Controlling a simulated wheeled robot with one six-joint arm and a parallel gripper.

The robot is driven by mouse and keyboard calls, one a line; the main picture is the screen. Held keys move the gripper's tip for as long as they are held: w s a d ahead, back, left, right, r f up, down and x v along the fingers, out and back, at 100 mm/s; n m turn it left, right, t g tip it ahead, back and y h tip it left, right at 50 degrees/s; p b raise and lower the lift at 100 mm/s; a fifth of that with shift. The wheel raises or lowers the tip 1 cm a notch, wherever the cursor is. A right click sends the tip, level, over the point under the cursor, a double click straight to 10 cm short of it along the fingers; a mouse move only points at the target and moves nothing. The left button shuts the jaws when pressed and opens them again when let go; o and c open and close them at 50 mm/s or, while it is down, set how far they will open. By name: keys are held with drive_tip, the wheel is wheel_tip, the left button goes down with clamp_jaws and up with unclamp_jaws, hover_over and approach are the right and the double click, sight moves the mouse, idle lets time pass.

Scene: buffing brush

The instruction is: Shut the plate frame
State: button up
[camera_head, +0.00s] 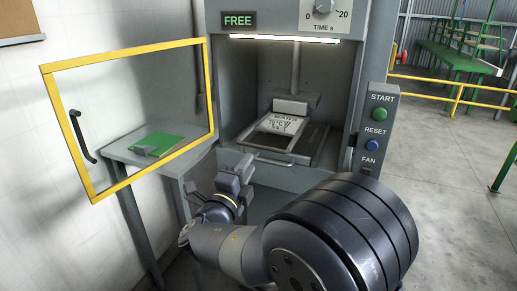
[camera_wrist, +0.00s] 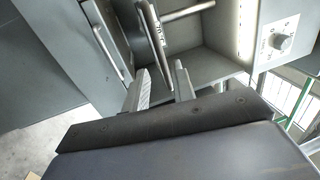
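The plate frame seems to be the grey frame (camera_head: 308,158) with a front handle (camera_head: 272,160) inside the machine. A pale plate with dark lettering (camera_head: 279,124) shows over it, below a grey press block (camera_head: 295,104). I cannot tell clearly whether the frame is fully raised or partly tilted. In the wrist view the lettered plate (camera_wrist: 155,30) shows nearly edge-on, ahead of my fingers. My gripper (camera_head: 238,172) is in front and to the left of the machine opening, apart from the frame. In the wrist view my gripper (camera_wrist: 161,70) has its fingers spread with nothing between them.
A yellow-rimmed door (camera_head: 123,57) with a black handle (camera_head: 82,137) stands open at left. Behind it is a side table (camera_head: 190,160) with a green pad (camera_head: 160,141). A button panel (camera_head: 376,125) stands at right. Open floor lies further right.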

sight(259, 148)
drive_tip(key=x, duration=0.8)
drive_tip(key=shift+w, duration=0.15)
clamp_jaws()
